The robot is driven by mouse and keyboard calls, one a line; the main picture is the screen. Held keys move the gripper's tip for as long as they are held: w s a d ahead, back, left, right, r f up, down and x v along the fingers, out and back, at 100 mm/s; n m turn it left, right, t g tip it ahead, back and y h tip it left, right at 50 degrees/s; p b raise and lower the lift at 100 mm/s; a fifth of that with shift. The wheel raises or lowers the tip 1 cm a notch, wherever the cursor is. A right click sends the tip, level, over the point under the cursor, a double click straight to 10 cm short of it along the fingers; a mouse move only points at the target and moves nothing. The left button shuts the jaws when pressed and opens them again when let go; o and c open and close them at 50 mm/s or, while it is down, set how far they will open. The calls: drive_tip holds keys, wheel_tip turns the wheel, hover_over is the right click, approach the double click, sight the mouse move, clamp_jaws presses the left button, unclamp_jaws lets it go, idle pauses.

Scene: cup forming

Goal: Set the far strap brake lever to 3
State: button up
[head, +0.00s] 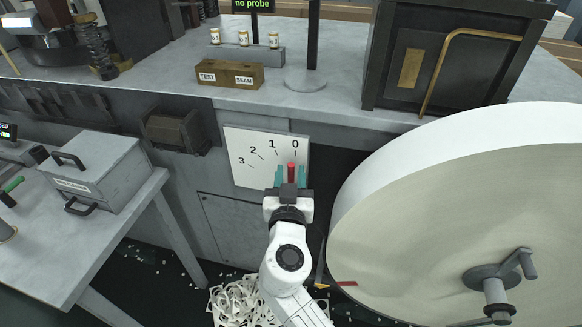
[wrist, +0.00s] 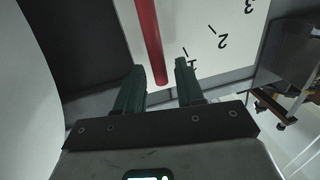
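The red brake lever (head: 291,172) stands in front of a white scale plate (head: 245,172) marked 0 to 3. It points up at the 0 mark, at the plate's right end. In the wrist view the lever (wrist: 149,40) is a red rod. Its lower end lies in the gap between my two teal fingers, with space visible on both sides. My gripper (head: 291,178) is open around the lever in the head view; the wrist view shows its fingers (wrist: 160,68) apart. I cannot tell whether either finger touches it. The lever's base is hidden behind my gripper.
A large pale roll (head: 400,190) with a crank stands close on the right. A grey bench (head: 350,100) lies behind the plate. A grey box (head: 95,170) sits on the left table.

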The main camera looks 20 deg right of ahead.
drive_tip(key=shift+x, duration=1.1)
drive_tip(key=shift+c, duration=0.4)
clamp_jaws()
